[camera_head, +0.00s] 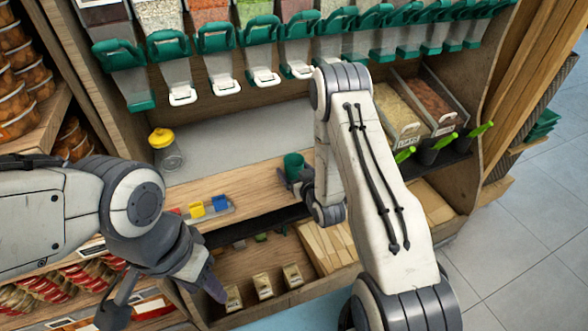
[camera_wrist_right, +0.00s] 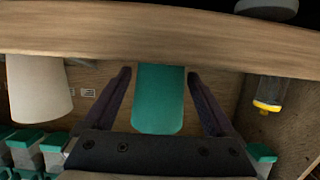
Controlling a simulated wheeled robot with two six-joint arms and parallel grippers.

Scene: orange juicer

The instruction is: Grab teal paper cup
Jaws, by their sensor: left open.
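The teal paper cup (camera_head: 293,164) is at the wooden counter, right of its middle in the head view. In the right wrist view the teal cup (camera_wrist_right: 160,98) lies between the two fingers of my right gripper (camera_wrist_right: 160,75). Narrow gaps show between the cup and both fingers, so the gripper is open around it. In the head view my right gripper (camera_head: 292,182) is at the cup, partly hidden by my right arm. My left gripper (camera_head: 163,297) is open and empty at the lower left, in front of the lower shelf, well away from the cup.
A clear jar with a yellow lid (camera_head: 166,149) stands left of the cup. A tray with small red, yellow and blue items (camera_head: 203,209) lies on the counter's front. Dispensers with teal handles (camera_head: 256,50) hang above. A pale cup-like object (camera_wrist_right: 38,88) shows in the wrist view.

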